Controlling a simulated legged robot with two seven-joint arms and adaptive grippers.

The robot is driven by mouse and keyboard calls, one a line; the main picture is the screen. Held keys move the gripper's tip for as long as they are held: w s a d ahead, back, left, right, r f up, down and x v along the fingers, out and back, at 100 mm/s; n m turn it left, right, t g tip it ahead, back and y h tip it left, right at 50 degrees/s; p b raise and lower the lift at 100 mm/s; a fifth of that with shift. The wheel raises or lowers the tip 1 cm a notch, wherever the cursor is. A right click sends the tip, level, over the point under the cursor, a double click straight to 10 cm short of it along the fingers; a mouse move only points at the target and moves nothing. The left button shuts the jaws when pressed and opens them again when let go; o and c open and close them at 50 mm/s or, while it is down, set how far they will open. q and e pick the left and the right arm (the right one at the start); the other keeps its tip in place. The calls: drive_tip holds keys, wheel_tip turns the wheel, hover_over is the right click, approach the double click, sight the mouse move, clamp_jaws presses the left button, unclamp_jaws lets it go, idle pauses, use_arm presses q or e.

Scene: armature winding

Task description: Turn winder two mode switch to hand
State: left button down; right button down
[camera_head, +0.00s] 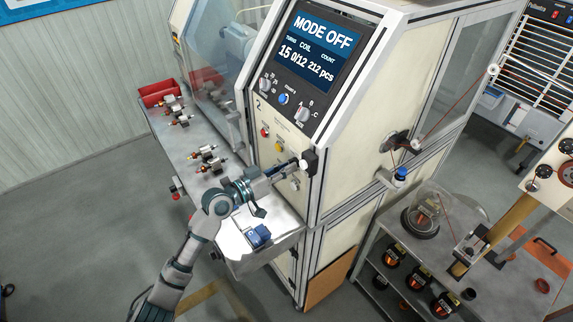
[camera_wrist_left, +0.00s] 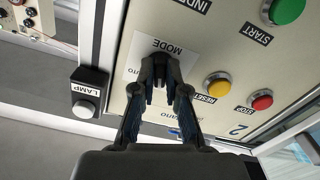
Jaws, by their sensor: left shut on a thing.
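Winder two (camera_head: 348,130) is a cream cabinet with a sloped dark panel and a "2" on it. Its display (camera_head: 312,52) reads MODE OFF. My left gripper (camera_head: 293,166) reaches in from the left to the lower front panel. In the left wrist view my left gripper (camera_wrist_left: 160,72) is shut at the plate labelled MODE (camera_wrist_left: 139,58), on the mode switch. The fingertips cover the knob, so its pointing direction is hidden. My right gripper is not in view.
Beside the switch are a yellow reset button (camera_wrist_left: 217,84), a red stop button (camera_wrist_left: 261,100), a green start button (camera_wrist_left: 285,10) and a lamp box (camera_wrist_left: 88,92). A steel bench (camera_head: 192,146) holds several armatures and a red bin (camera_head: 160,93). A shelf with spools stands right.

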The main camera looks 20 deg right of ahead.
use_arm(q)
drive_tip(key=shift+a+r+n+p, duration=0.1)
drive_tip(key=shift+r+n+p, duration=0.1)
drive_tip(key=shift+n+p, duration=1.75)
drive_tip(key=shift+w+n+b, duration=0.1)
drive_tip(key=shift+n+b, duration=0.4)
drive_tip(key=shift+n, duration=0.25)
drive_tip(key=c, duration=1.4)
unclamp_jaws()
drive_tip(key=shift+c, duration=0.2)
drive_tip(key=shift+o, duration=1.2)
drive_tip(key=shift+f, duration=0.1)
drive_tip(key=shift+w+f, duration=0.1)
